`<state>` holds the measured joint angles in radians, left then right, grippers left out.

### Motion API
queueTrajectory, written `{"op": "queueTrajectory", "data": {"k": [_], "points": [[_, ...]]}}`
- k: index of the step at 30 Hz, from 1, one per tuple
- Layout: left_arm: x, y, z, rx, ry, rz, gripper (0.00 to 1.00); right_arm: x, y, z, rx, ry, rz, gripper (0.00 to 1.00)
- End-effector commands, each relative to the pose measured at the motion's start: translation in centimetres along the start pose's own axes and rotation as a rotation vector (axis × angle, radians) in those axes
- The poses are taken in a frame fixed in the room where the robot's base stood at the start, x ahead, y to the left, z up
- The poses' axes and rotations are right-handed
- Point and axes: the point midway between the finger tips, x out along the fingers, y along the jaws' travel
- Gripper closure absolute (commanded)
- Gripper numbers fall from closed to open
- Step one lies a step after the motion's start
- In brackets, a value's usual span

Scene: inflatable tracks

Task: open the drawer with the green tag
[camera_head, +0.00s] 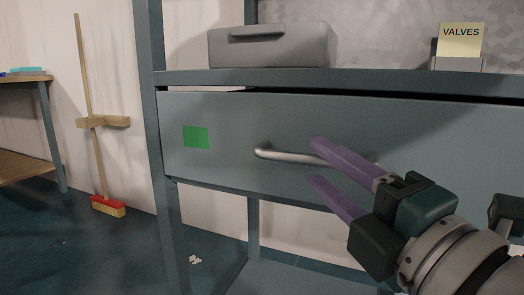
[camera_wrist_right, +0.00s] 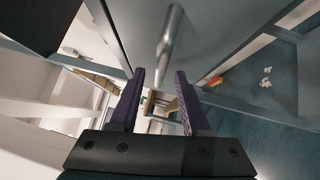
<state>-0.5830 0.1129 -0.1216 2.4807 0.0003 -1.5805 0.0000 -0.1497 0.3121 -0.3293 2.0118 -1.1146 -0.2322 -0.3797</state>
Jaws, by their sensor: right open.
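The grey-blue drawer (camera_head: 225,165) has a green tag (camera_head: 195,137) on the left of its front and a horizontal silver bar handle (camera_head: 285,155) near the middle. My right gripper (camera_head: 318,163) is open in front of the drawer, its purple fingers pointing left. In the head view the upper finger overlaps the handle's right part. In the right wrist view the handle (camera_wrist_right: 169,45) appears beyond the open fingers (camera_wrist_right: 158,85), with nothing gripped. I cannot tell whether a finger touches the handle. A narrow gap shows above the drawer's front edge. My left gripper is out of view.
A grey case (camera_head: 270,47) and a yellow VALVES card (camera_head: 461,40) are on the shelf above the drawer. White scraps (camera_head: 195,260) lie on the floor.

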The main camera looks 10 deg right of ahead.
Motion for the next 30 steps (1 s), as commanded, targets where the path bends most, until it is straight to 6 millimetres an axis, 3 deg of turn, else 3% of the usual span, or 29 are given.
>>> {"op": "queueTrajectory", "data": {"k": [7, 18, 30], "points": [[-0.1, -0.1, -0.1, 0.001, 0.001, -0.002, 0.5, 2.9, 0.0, 0.0, -0.001, -0.001, 0.001, 0.53], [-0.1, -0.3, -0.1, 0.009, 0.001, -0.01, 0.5, 3.4, -0.1, 0.0, 0.001, 0.0, -0.001, 0.53], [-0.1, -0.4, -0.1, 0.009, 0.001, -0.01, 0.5, 3.4, -0.1, 0.0, 0.001, -0.001, -0.001, 0.97]]}}
